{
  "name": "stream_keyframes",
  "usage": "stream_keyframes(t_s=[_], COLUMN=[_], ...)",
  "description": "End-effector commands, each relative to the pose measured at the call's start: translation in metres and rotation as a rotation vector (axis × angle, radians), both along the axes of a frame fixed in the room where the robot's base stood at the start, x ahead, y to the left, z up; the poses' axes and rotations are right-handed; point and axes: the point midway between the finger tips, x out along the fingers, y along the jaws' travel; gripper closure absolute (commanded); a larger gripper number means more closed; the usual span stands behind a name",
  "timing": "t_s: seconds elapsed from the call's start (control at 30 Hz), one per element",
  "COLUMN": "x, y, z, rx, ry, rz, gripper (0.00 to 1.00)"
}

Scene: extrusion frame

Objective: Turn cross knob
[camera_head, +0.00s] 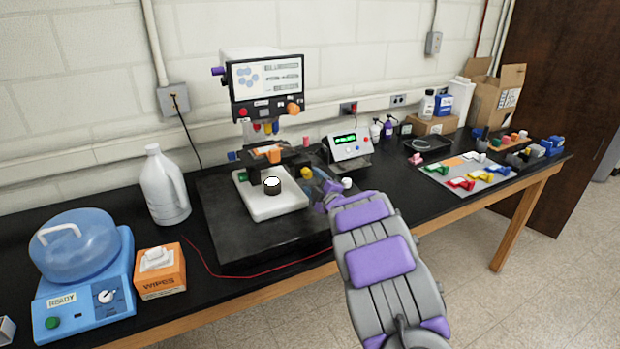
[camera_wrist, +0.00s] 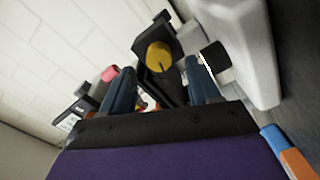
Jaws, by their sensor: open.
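A yellow knob (camera_head: 307,173) sits on a dark mount just right of the white plate (camera_head: 262,207) of the bench instrument. In the wrist view the yellow knob (camera_wrist: 158,57) has a rounded face, and I cannot make out a clear cross shape on it. My gripper (camera_head: 328,190) is low over the right side of the instrument's black base, close to the knob. In the wrist view my gripper (camera_wrist: 162,80) is open, with its two dark blue fingers apart. The yellow knob shows beyond the gap between them. I cannot tell whether a finger touches anything.
A black cylinder with a white top (camera_head: 272,186) stands on the white plate. The instrument's screen unit (camera_head: 266,85) rises behind. A grey meter (camera_head: 350,147) is at right. A blue machine (camera_head: 82,288), a white jug (camera_head: 164,187) and an orange wipes box (camera_head: 160,272) stand left.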

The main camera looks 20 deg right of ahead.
Motion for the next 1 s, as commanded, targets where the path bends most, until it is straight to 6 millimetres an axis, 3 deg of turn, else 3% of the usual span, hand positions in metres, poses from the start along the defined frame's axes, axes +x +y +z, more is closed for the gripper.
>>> stream_keyframes(t_s=[0.7, 1.0], x=[-0.112, -0.129], y=[-0.005, -0.005], z=[-0.001, -0.002], rx=[-0.001, 0.000], ry=[0.004, 0.003], rz=[-0.001, -0.001], gripper=[0.39, 0.39])
